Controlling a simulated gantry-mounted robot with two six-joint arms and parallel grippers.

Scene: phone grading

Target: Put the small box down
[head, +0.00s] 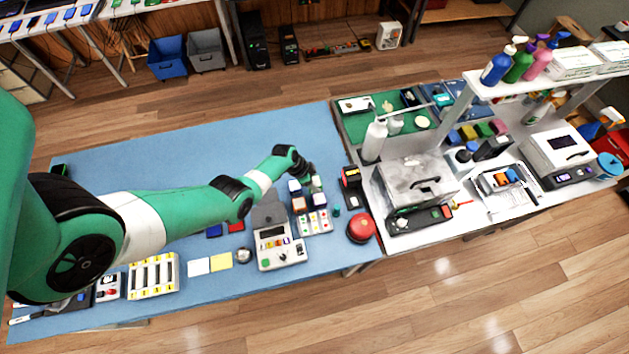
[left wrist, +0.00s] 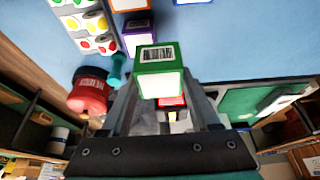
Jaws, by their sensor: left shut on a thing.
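A small green-and-white box with a barcode label (left wrist: 160,75) is held between the fingers of my left gripper (left wrist: 162,98). In the head view the left gripper (head: 308,172) is over the blue mat (head: 180,160), and the small green box (head: 317,182) shows at its tip. Whether the box touches the mat cannot be told. A purple-topped box (left wrist: 138,36) is close beyond it in the left wrist view. In the head view a blue-topped box (head: 294,187) and an orange-topped box (head: 299,205) stand beside the gripper. My right gripper is not in view.
A teal piece (head: 337,211) and a round red object (head: 361,229) stand to the right. A grey device with buttons (head: 280,250) is nearer. The mat's far left is largely clear.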

